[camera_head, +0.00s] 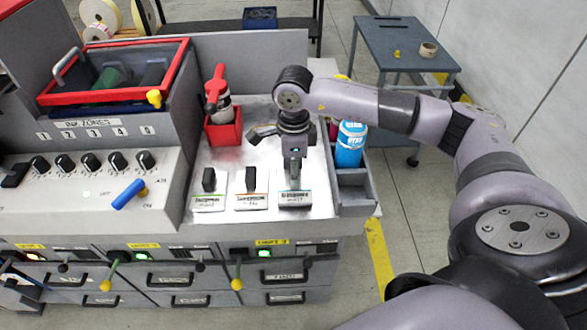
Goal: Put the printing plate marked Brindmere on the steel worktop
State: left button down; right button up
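Three small plates with black upright handles stand in a row on the bright steel worktop (225,165): a left plate (208,203), a middle plate (251,202) and a right plate (295,199) with a blue edge. Their labels are too small to read, so I cannot tell which is marked Brindmere. My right gripper (294,183) points down at the right plate and covers its handle. Whether its fingers are closed on the handle cannot be made out. My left gripper is not in view.
A red bin (223,129) with a red-topped bottle stands behind the plates. Grey trays (353,192) with a blue-and-white container (350,146) are at the right. The knob panel (85,185) borders the left. A blue-grey table (405,45) stands beyond.

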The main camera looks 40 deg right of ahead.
jog(key=shift+f, duration=0.3)
jog(key=o, duration=1.5)
jog(key=shift+c, duration=0.2)
notch_tip(320, 180, up, 12)
